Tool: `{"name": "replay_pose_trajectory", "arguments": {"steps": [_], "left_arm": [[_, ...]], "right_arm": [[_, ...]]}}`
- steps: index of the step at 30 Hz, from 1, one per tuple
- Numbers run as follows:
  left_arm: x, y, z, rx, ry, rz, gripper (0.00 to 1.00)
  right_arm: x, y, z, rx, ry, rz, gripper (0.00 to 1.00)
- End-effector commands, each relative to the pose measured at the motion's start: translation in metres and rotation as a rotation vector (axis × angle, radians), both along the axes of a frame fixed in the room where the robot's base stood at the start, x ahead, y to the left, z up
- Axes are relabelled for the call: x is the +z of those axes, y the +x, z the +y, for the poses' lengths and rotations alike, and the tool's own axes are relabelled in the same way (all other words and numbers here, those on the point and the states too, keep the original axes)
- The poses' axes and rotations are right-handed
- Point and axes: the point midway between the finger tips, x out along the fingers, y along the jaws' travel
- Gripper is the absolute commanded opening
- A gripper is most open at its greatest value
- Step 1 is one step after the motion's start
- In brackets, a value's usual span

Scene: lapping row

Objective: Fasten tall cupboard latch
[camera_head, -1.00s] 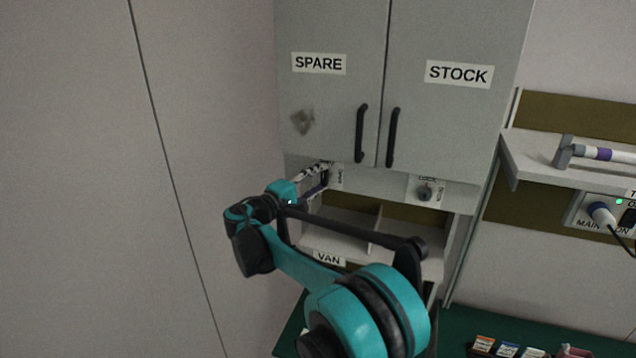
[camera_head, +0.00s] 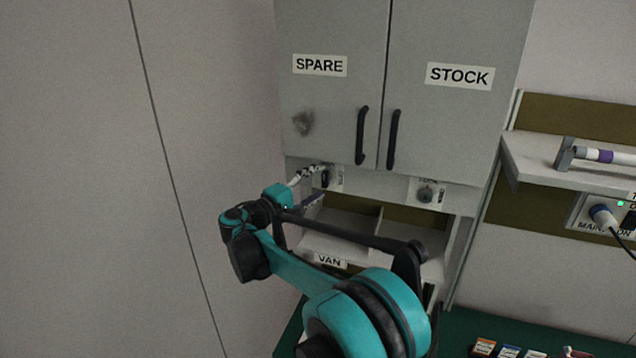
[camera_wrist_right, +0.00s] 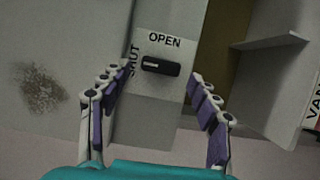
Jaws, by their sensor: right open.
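The latch is a black bar knob (camera_head: 325,179) on a pale plate under the SPARE door (camera_head: 330,100) of the tall grey cupboard. In the right wrist view the knob (camera_wrist_right: 160,67) lies left to right below OPEN, its pale mark at the end towards SHUT. My right gripper (camera_head: 316,184) is open in front of the latch. In the wrist view the fingers of my right gripper (camera_wrist_right: 152,82) spread to either side of the knob, and none visibly touches it. Both cupboard doors look closed. My left gripper is out of view.
Open compartments (camera_head: 340,245) lie under the latch, with a VAN label. A shelf (camera_head: 580,170) juts out at right. The wall at left is bare.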

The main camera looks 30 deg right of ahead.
Motion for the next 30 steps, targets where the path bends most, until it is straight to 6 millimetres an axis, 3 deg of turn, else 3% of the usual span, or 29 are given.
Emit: {"name": "replay_pose_trajectory", "arguments": {"steps": [9, 15, 30], "left_arm": [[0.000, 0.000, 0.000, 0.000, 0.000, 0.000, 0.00], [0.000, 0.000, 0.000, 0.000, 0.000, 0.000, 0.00], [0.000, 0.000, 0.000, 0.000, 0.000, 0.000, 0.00]], "right_arm": [[-0.001, -0.020, 0.067, 0.006, 0.000, 0.000, 0.62], [-0.001, -0.029, 0.094, 0.004, 0.000, 0.001, 0.62], [-0.001, -0.033, 0.102, 0.002, 0.000, 0.001, 0.62]]}}
